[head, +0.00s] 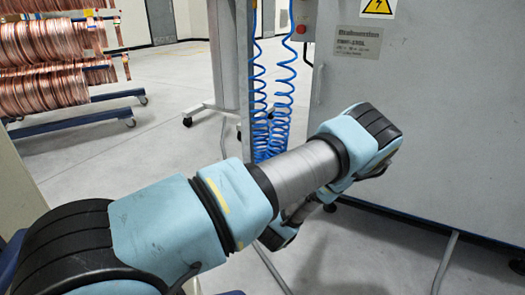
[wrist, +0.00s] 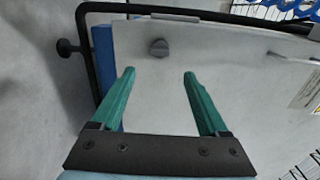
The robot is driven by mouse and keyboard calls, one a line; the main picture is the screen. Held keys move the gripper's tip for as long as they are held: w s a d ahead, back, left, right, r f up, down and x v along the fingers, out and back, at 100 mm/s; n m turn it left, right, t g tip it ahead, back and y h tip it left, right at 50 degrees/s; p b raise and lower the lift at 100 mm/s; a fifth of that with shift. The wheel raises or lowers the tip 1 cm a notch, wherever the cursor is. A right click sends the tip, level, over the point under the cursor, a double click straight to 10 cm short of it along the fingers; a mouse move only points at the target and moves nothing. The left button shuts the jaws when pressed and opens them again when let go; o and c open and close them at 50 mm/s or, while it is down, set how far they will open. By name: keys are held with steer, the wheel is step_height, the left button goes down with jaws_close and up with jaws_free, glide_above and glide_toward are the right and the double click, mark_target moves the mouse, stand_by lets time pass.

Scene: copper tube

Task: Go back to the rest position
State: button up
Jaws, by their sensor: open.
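My gripper (wrist: 158,80) shows in the wrist view with its two green fingers spread apart and nothing between them. Beyond the fingers is a pale panel (wrist: 240,70) with a round dark knob (wrist: 159,48), which appears between and past the fingertips. I cannot tell how far away the panel is. In the head view my arm reaches from the lower left up to the right and bends back down in front of a grey cabinet. The gripper itself is hidden in the head view.
A large grey cabinet (head: 450,130) with a warning sign (head: 378,8) stands on the right. Blue coiled hoses (head: 281,80) hang beside a grey post (head: 230,60). Racks of copper coils (head: 45,65) stand at the back left. The floor (head: 130,150) between is clear.

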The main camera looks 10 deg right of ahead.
steer(key=w+a+r+n+g+y, duration=0.1)
steer(key=w+a+r+n+y, duration=0.2)
steer(key=a+n, duration=0.25)
steer(key=w+a+r+n+g+y+p, duration=0.1)
steer(key=w+a+r+n+y, duration=0.3)
steer(key=a, duration=0.3)
steer(key=w+a+r+n+g+y, duration=0.1)
steer(key=a+n+y, duration=0.2)
steer(key=a+n, duration=0.3)
steer(key=s+a+r+n+g+y+p, duration=0.1)
steer(key=s+a+r+n+g, duration=0.35)
steer(key=s+a+r, duration=0.4)
steer(key=s+a+r+n+g+y, duration=0.1)
steer(key=s+a+r+n+g, duration=0.4)
steer(key=s+a, duration=0.55)
step_height(320, 180, up, 39)
steer(key=p, duration=3.8)
steer(key=shift+s+n+t, duration=0.3)
steer(key=shift+s+t, duration=0.15)
steer(key=shift+f, duration=0.1)
